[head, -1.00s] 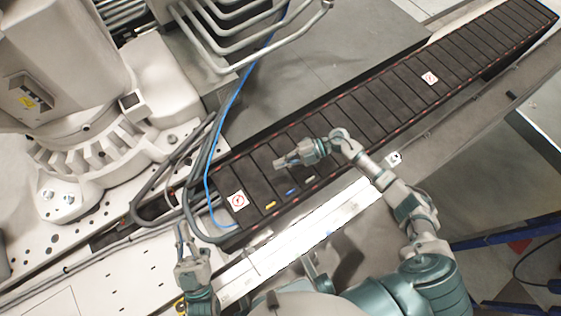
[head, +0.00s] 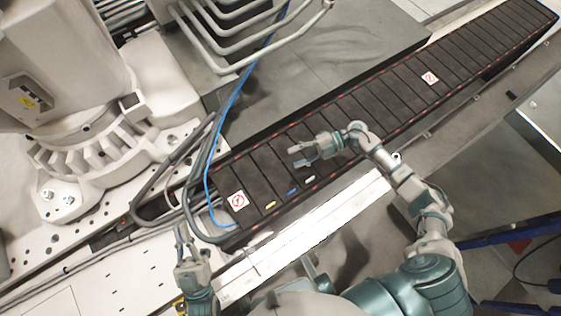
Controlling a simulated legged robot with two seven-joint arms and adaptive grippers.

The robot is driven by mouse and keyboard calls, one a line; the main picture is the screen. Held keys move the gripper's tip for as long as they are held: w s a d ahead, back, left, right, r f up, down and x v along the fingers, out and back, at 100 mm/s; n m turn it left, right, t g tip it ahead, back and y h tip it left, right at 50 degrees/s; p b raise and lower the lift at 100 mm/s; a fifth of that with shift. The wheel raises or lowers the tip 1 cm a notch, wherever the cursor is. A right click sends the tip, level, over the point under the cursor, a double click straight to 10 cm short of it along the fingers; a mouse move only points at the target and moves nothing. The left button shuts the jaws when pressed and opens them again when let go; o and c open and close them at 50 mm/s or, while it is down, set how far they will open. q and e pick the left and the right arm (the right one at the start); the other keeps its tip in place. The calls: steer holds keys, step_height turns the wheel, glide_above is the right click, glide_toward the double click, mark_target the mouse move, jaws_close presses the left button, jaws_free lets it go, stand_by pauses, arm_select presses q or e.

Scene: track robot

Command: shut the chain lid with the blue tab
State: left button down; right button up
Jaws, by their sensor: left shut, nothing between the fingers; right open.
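The black chain (head: 345,118) runs diagonally from the lower middle to the upper right, covered by flat dark lids. The blue tab (head: 292,192) is on the near edge of one lid, between a yellow tab (head: 271,205) and a whitish tab (head: 310,178). I cannot tell whether the blue-tab lid is slightly raised. My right gripper (head: 293,157) is open and empty above the chain, up from the blue tab in the picture. My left gripper (head: 182,233) is shut and empty, pointing up, left of the chain's lower end.
A blue cable (head: 219,130) and dark hoses (head: 150,200) curve around the chain's lower left end. A large pale robot base (head: 105,120) stands at the left. Bent metal tubes (head: 235,50) hang over the top. A bright metal rail (head: 300,235) runs along the chain's near side.

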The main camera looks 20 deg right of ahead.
steer(key=v, duration=0.6)
steer(key=shift+f, duration=0.1)
steer(key=shift+a, duration=0.1)
